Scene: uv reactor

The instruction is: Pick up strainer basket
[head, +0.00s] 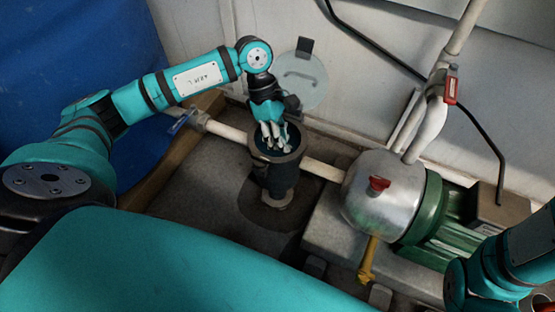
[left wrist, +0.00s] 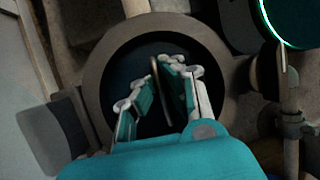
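The strainer housing (head: 278,178) is a dark upright pot with an open round top, set in the white pipe run. In the left wrist view its rim (left wrist: 98,75) surrounds my fingers. My left gripper (head: 273,140) points down into its mouth; it also shows in the left wrist view (left wrist: 155,92). Its fingers are apart, with a gap between them. A thin upright brownish strip, seemingly the strainer basket's handle (left wrist: 155,72), stands in that gap. The basket's body is hidden in the dark interior. My right gripper is out of view; only part of that arm shows.
A round translucent lid (head: 299,85) with a handle stands by the wall behind the housing. A silver and green pump (head: 375,195) with a red knob is to the right. White pipes (head: 322,170) join the housing. A blue surface (head: 75,60) is at left.

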